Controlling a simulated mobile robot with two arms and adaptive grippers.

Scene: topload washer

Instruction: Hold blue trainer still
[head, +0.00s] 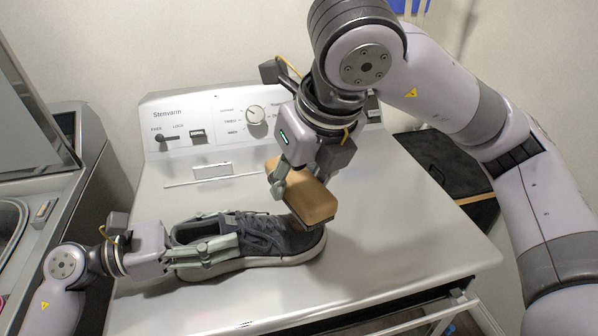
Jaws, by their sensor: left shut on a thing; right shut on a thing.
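The trainer (287,243), dark grey-blue with a pale sole, lies sole-down on the white machine top with its toe to the right. My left gripper (232,231) is shut on its heel half, with one finger along the near side and the other on the far side. My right gripper (294,188) is shut on a tan brush (309,198) with a dark underside. The brush is tilted over the front of the trainer, at or just above the toe; I cannot tell if it touches. It hides part of the toe.
The washer's control panel (220,122) with knob and switches stands behind the trainer. The machine top (400,230) is clear to the right. A grey unit with a raised lid (30,110) is at left. A dark panel (450,175) is at right behind my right arm.

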